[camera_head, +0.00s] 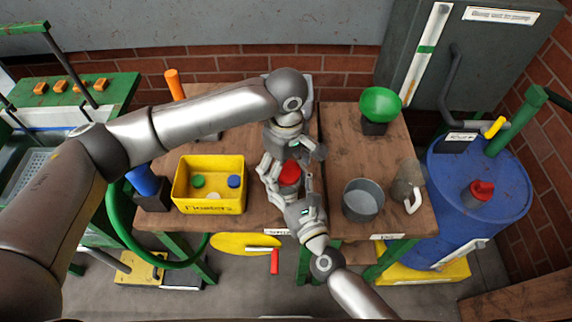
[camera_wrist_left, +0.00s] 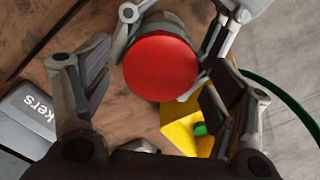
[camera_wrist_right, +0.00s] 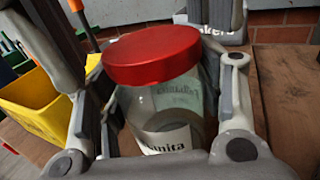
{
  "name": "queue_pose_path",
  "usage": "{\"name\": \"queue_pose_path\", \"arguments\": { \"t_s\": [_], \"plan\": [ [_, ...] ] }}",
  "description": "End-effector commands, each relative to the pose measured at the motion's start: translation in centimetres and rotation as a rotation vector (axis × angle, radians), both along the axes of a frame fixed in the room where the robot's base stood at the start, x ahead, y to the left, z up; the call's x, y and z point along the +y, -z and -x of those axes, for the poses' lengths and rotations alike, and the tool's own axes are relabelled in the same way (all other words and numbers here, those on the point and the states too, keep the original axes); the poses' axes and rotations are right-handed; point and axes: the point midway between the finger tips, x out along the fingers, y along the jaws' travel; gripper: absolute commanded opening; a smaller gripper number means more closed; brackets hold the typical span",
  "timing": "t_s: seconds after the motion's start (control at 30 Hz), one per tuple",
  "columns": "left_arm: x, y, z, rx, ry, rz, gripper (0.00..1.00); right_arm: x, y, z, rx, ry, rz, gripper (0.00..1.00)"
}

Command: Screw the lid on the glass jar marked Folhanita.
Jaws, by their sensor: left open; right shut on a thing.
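The glass jar (camera_wrist_right: 170,108) stands upright, clear, with a white label ending in "nita" in the right wrist view. The red lid (camera_wrist_right: 150,55) sits at the jar's mouth; it hides the rim, so I cannot tell how far it is seated. The lid also shows in the head view (camera_head: 290,174) and fills the middle of the left wrist view (camera_wrist_left: 160,68). My right gripper (camera_head: 292,195) is shut on the jar from the near side. My left gripper (camera_head: 288,160) is open above the lid, its fingers on either side, apart from it.
A yellow box (camera_head: 210,207) with several coloured lids stands left of the jar. A labelled grey box (camera_wrist_left: 28,122) lies close by. A blue drum (camera_head: 480,185) is far right.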

Motion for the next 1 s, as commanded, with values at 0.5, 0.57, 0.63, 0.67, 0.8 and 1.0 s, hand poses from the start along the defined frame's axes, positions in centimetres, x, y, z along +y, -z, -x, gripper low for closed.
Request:
{"name": "queue_pose_path", "arguments": {
  "t_s": [0.5, 0.57, 0.63, 0.67, 0.8, 1.0],
  "plan": [
    [0.0, -4.2, 0.0, -0.001, 0.001, 0.001, 0.80, 0.0, 0.0, 0.0, 0.000, 0.000, 0.000, 0.00],
    [0.0, -4.4, 0.0, -0.001, 0.001, 0.001, 0.80, 0.0, 0.0, 0.0, 0.000, 0.000, 0.000, 0.00],
    [0.0, -4.5, 0.0, 0.000, 0.001, 0.000, 0.80, 0.0, 0.0, 0.0, 0.000, 0.000, 0.000, 0.00],
    [0.0, -4.5, 0.0, 0.000, 0.001, 0.000, 0.80, 0.0, 0.0, 0.0, 0.000, 0.000, 0.000, 0.00],
    [0.0, -4.5, 0.0, 0.000, 0.001, 0.000, 0.80, 0.0, 0.0, 0.0, 0.000, 0.000, 0.000, 0.00],
    [0.0, -4.5, 0.0, 0.000, 0.000, 0.000, 1.00, 0.0, 0.0, 0.0, 0.000, 0.000, 0.000, 0.00]
  ]
}}
